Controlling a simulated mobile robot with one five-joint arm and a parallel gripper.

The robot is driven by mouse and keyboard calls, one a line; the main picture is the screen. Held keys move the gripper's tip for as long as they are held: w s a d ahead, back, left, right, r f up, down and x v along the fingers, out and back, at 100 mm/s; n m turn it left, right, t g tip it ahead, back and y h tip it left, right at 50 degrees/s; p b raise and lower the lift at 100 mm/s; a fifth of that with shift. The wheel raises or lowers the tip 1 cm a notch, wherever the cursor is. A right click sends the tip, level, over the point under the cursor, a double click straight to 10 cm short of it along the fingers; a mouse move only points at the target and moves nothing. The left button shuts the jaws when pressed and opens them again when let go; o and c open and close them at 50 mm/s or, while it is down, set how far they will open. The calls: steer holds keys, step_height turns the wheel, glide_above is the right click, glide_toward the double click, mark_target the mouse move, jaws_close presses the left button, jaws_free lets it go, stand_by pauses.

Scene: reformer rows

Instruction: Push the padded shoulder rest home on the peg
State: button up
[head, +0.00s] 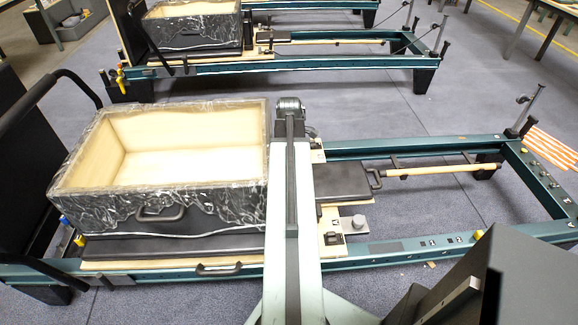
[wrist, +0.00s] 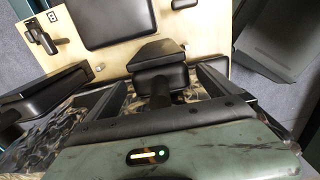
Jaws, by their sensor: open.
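In the wrist view, a black padded block, which looks like the shoulder rest (wrist: 158,52), stands at the edge of a pale wooden board (wrist: 95,62). My gripper (wrist: 163,78) is open, with one dark finger on each side below the block. I cannot tell whether the fingers touch it. The peg under the block is hidden, so I cannot tell how far down the block sits. In the head view, my arm reaches across the reformer, and its far end hides the gripper and this block.
An open crate (head: 160,190) with marbled sides stands on the carriage left of my arm. A black fitting (wrist: 40,38) stands near a B label. The teal rail (head: 400,245) runs right, with a pale wooden bar (head: 428,171). Another reformer (head: 345,64) stands behind.

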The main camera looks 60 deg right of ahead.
step_height(320, 180, up, 5)
steer(key=p, duration=0.3)
steer(key=shift+f, duration=0.1)
stand_by(0.3)
